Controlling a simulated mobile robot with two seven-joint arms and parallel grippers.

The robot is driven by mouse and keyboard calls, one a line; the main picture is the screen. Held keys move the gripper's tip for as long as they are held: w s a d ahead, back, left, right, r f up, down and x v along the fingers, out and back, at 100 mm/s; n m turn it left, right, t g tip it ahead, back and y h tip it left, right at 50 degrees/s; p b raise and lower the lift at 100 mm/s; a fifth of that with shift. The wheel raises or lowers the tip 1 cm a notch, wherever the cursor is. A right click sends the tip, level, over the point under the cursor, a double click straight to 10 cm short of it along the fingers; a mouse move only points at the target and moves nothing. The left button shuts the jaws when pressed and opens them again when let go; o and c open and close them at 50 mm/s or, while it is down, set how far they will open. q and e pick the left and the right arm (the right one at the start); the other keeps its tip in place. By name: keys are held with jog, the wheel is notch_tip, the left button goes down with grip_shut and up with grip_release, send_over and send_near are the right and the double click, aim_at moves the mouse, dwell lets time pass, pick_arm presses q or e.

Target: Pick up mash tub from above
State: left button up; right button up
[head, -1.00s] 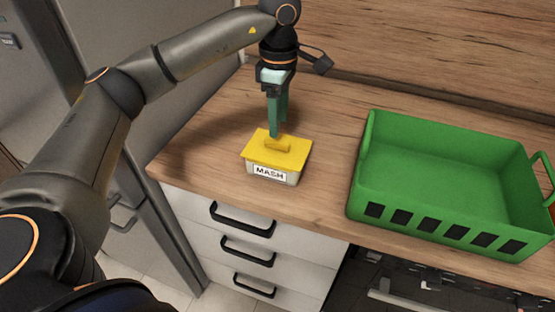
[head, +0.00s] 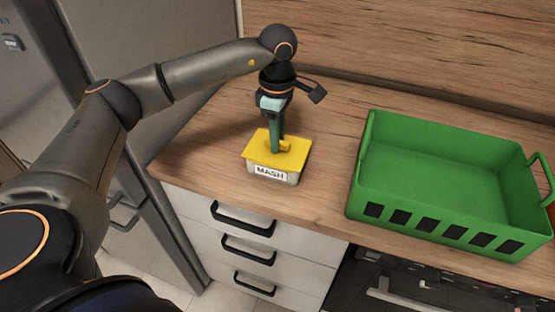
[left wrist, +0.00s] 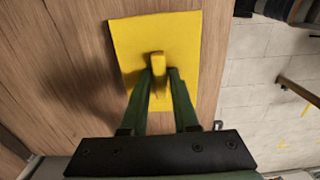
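The mash tub (head: 272,174) stands on the wooden counter near its front left corner. It is pale, with a MASH label and a flat yellow lid (head: 299,153) that carries a small raised handle (head: 286,146). My left gripper (head: 277,149) points down at the lid, with its green fingers at the handle. In the left wrist view the fingertips (left wrist: 160,76) are on either side of the handle (left wrist: 157,61), very close to it. I cannot tell whether they press on it. The tub looks seated on the counter. My right gripper is out of view.
A green crate (head: 375,185) stands on the counter to the right of the tub, empty where I see inside. Bare counter lies between them. A wooden splashback (head: 400,45) runs behind, a grey cabinet front (head: 150,50) is at the left, and drawers (head: 235,240) are below.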

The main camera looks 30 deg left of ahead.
pick_arm(q)
grip_shut()
dwell(1.0)
